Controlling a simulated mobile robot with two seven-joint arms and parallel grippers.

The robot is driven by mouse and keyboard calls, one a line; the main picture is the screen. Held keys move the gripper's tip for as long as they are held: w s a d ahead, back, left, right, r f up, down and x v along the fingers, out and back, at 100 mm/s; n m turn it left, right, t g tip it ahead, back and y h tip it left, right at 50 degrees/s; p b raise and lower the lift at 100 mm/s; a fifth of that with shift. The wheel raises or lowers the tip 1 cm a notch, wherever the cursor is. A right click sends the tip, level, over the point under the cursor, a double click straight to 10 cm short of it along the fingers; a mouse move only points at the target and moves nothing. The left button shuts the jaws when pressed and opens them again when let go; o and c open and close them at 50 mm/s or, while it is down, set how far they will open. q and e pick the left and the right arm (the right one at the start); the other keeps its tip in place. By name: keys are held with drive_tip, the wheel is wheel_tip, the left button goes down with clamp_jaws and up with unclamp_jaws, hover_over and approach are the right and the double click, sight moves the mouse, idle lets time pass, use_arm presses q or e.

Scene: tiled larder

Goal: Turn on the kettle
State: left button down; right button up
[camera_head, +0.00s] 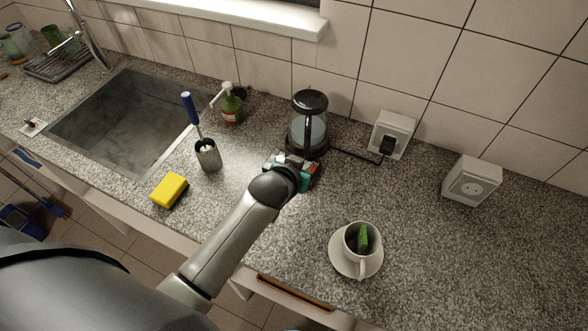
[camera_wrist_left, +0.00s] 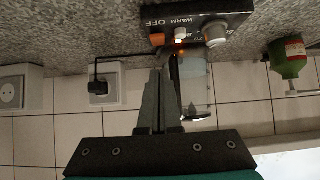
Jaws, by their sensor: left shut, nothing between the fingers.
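The kettle (camera_head: 308,128) is a glass jug with a black lid and handle, standing upright on the counter near the back wall. In the left wrist view, upside down, its glass (camera_wrist_left: 197,84) shows below a black control panel (camera_wrist_left: 203,28). The panel has "WARM" and "OFF" lettering, an orange button (camera_wrist_left: 157,39), a pale knob (camera_wrist_left: 215,34) and a glowing white-red light (camera_wrist_left: 181,38). My left gripper (camera_head: 290,163) is in front of the kettle. Its dark fingers (camera_wrist_left: 158,76) are shut and empty, close to the panel; I cannot tell whether they touch it. My right gripper is not in view.
A cable runs from the kettle to a wall socket (camera_head: 391,136). A second socket (camera_head: 471,181) is further right. A cup on a saucer (camera_head: 344,266), yellow sponge (camera_head: 169,190), brush holder (camera_head: 208,155) and green soap bottle (camera_head: 232,106) stand around.

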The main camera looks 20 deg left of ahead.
use_arm(q)
drive_tip(key=v, duration=0.8)
drive_tip(key=shift+p, duration=0.4)
